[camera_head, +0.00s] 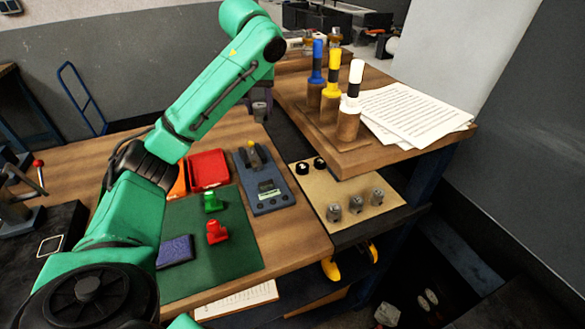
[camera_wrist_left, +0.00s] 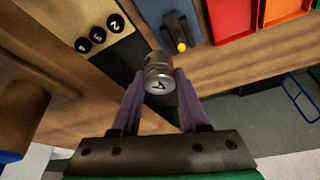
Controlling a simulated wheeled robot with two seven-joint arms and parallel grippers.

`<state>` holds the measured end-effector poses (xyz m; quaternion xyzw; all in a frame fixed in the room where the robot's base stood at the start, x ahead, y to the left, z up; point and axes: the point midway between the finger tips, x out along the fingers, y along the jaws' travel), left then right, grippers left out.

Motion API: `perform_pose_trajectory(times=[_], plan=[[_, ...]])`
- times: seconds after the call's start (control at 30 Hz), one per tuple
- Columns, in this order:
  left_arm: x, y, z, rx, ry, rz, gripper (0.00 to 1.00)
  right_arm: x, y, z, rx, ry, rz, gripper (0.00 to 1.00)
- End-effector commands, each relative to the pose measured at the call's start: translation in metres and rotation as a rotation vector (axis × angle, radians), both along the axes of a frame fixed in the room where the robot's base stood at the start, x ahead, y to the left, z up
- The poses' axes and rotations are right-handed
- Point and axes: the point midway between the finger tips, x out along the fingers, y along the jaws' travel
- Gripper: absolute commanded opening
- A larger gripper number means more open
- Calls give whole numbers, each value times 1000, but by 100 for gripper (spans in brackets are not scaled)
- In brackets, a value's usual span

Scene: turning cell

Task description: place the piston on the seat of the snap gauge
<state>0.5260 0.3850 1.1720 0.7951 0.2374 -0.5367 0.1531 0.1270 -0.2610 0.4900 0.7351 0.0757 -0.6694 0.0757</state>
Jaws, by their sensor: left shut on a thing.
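My left gripper (camera_head: 260,108) is shut on a grey metal piston (camera_wrist_left: 159,72) with a dark letter on its end face. In the left wrist view the piston sits between the two purple fingertips (camera_wrist_left: 160,82). In the head view it hangs under my green arm, above the back of the bench. The snap gauge (camera_head: 268,203) is a blue-grey device with a display and a yellow-tipped part, standing beside the green mat. The gauge also shows in the left wrist view (camera_wrist_left: 184,27), partly cut off, apart from the piston. My right gripper is out of view.
Several grey pistons (camera_head: 355,205) stand on a beige board (camera_head: 345,181) with black numbered discs (camera_head: 302,168). A raised wooden shelf (camera_head: 369,159) carries blue, yellow and white-topped handles. A red tray (camera_head: 208,170) and green and red objects (camera_head: 217,232) lie left of the gauge.

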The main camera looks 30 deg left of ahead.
Motion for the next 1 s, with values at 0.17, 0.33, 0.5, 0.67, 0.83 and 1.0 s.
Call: perform_pose_trajectory(times=[0.17, 0.33, 0.5, 0.67, 0.83, 1.0], plan=[[-2, 0, -53, 0, 8, 0, 0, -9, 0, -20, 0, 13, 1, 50], [-3, 1, -106, 3, 9, 0, 0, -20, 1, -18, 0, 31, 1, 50], [-3, 1, -147, 1, 5, -1, 0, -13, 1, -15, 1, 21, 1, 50], [-4, 1, -174, 0, 5, -2, 0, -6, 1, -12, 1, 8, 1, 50], [-3, 1, -197, 0, 1, -1, 0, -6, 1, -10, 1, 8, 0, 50], [-3, 1, -197, 0, 0, -1, 0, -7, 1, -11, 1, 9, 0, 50]])
